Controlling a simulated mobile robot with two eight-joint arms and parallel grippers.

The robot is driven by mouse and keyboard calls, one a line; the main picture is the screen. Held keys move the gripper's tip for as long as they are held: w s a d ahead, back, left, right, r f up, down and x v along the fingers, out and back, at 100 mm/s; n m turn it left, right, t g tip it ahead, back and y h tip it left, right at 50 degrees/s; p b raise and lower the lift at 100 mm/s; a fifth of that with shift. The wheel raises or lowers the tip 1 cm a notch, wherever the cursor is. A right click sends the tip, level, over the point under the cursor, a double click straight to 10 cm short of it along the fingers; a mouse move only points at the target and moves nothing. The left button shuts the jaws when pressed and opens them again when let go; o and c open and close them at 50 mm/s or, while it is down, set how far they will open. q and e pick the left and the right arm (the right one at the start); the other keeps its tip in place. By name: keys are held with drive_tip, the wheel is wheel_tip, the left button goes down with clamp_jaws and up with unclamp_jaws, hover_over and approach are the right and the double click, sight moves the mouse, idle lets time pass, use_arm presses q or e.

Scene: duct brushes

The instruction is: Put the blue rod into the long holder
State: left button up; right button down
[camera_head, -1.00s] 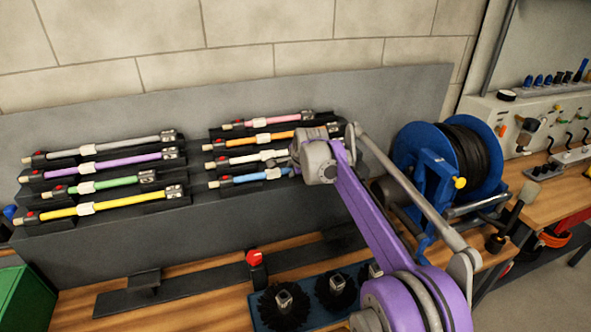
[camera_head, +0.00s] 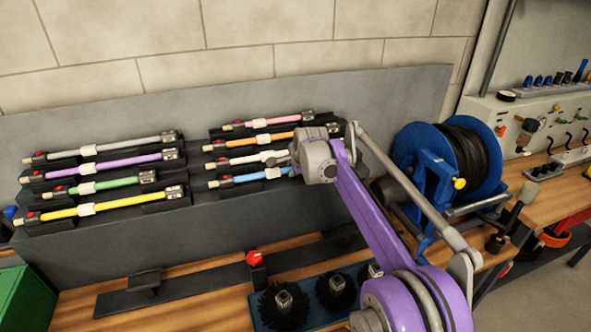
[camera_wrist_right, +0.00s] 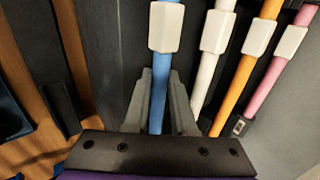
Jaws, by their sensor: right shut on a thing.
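The blue rod (camera_head: 262,174) lies in the lowest row of the right-hand group on the grey stepped rack. In the right wrist view the blue rod (camera_wrist_right: 165,70) runs between the two grey fingers of my right gripper (camera_wrist_right: 160,95), which are shut on it. In the head view my right wrist hides the rod's right end. A long dark holder (camera_head: 200,287) lies on the wooden bench in front of the rack, with a red knob (camera_head: 254,258) near its middle. My left gripper is not in view.
White (camera_head: 240,160), orange (camera_head: 267,138) and pink (camera_head: 270,122) rods lie above the blue one. Several other rods lie at the left of the rack. Round black brushes (camera_head: 283,305) stand in front of the holder. A blue cable reel (camera_head: 470,155) stands right of my arm.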

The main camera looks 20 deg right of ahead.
drive_tip(key=shift+w+r+p, duration=0.1)
drive_tip(key=shift+r+p, duration=1.3)
drive_tip(key=shift+r, duration=1.45)
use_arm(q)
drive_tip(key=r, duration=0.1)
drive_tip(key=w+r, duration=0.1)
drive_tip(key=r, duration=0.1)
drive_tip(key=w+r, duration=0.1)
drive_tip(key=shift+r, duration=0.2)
use_arm(e)
drive_tip(key=shift+f, duration=0.1)
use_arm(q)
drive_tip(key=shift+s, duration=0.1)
